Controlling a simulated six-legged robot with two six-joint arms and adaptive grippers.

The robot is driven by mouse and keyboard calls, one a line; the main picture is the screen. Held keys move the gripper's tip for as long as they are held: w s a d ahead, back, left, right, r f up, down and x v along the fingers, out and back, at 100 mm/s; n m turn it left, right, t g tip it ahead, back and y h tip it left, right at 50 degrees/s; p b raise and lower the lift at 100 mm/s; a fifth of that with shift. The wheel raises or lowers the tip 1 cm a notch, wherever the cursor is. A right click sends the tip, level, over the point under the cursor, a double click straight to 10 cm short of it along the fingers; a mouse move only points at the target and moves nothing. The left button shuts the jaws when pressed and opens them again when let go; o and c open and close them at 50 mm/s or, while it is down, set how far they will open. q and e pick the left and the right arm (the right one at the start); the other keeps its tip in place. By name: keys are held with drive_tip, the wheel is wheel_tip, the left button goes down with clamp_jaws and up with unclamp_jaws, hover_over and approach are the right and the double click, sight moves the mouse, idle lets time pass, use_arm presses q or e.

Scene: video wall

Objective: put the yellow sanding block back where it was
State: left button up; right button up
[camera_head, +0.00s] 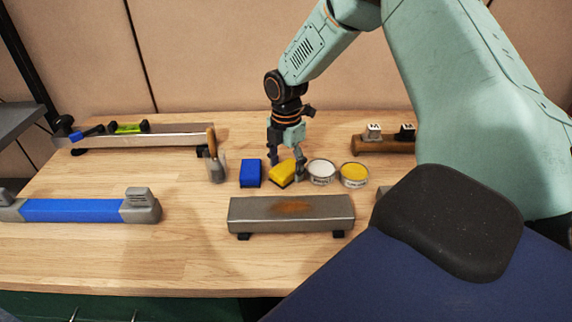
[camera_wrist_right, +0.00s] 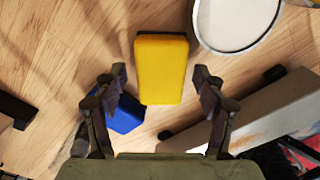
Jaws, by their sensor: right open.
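The yellow sanding block (camera_head: 284,172) lies on the wooden table between a blue block (camera_head: 250,173) and a white-topped tin (camera_head: 321,172). It sits slightly turned. In the right wrist view the yellow block (camera_wrist_right: 161,68) is just ahead of the fingertips, centred between them. My right gripper (camera_head: 288,166) is directly at the yellow block, fingers pointing down. In the right wrist view its fingers (camera_wrist_right: 161,88) are spread apart with nothing gripped. I cannot tell its exact height above the table. My left gripper does not show.
A yellow-topped tin (camera_head: 354,174) stands right of the white one. A metal bar with a rusty patch (camera_head: 291,209) lies in front. A pot holding a wooden-handled tool (camera_head: 216,167) stands left of the blue block. A blue bar with grey ends (camera_head: 72,211) lies left. Bare wood lies between.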

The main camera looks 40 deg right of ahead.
sight(286, 167)
wheel_tip(286, 167, up, 12)
drive_tip(key=p, duration=0.2)
drive_tip(key=shift+r, duration=0.2)
